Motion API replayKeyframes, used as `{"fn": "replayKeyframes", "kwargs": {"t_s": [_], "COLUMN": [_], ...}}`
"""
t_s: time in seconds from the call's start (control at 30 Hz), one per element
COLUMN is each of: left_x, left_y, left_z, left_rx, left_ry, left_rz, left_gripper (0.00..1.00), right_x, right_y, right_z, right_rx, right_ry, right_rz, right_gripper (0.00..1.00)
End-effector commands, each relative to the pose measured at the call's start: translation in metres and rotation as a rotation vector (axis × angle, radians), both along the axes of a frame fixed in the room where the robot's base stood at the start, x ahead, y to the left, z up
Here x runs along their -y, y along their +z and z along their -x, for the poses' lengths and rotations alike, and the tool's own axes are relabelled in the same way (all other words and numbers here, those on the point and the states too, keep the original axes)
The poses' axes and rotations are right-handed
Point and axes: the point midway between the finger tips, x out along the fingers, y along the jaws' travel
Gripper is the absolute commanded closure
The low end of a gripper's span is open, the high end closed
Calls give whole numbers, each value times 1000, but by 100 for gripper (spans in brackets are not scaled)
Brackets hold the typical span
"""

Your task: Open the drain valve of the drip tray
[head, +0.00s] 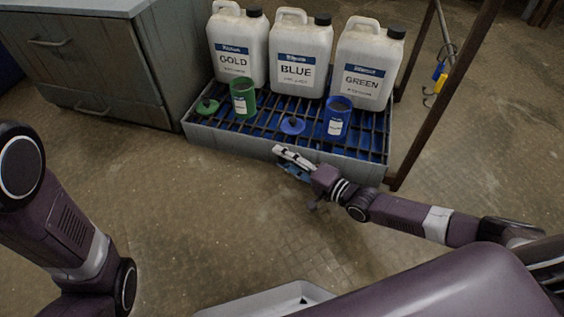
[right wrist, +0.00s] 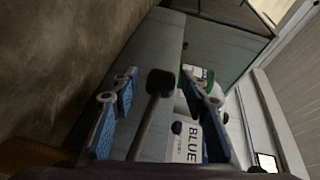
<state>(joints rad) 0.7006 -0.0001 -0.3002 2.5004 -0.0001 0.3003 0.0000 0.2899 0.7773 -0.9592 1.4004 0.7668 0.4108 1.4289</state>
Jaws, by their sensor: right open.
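The drip tray (head: 230,142) stands on the floor, a low grey box with a dark grating over a blue inside. My right gripper (head: 283,158) is at the tray's front wall, with its fingers pointing towards it. In the right wrist view, a grey lever with a black knob (right wrist: 160,82), apparently the valve handle, lies between my two open blue-padded fingers. I cannot tell whether either finger touches it. The tray's wall (right wrist: 157,45) is behind the knob. In the head view the gripper hides the valve. My left gripper is out of the picture; only my left arm shows.
Jugs labelled GOLD (head: 238,45), BLUE (head: 298,58) and GREEN (head: 366,75) stand on the tray. A green can (head: 243,97), a blue can (head: 337,118) and two lids are before them. A grey cabinet (head: 85,60) is left, a rusty post (head: 428,110) right. The front floor is clear.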

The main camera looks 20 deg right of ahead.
Motion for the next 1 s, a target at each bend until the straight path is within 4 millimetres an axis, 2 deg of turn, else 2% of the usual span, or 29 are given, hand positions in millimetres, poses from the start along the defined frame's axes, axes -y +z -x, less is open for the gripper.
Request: {"fn": "replayKeyframes", "kwargs": {"t_s": [0.1, 0.4, 0.8, 1.0], "left_x": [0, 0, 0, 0], "left_y": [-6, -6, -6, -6], "left_z": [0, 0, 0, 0], "left_rx": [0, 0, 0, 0], "left_ry": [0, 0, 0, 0], "left_rz": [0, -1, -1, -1], "left_gripper": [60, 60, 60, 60], "right_x": [-4, -5, -5, -5], "right_y": [-2, 0, -1, -1], "right_z": [-6, -8, -8, -8], "right_rx": [0, 0, -1, -1], "right_ry": [0, 0, 0, 0], "right_rz": [-1, 0, 1, 2], "right_gripper": [59, 59, 100, 100]}}
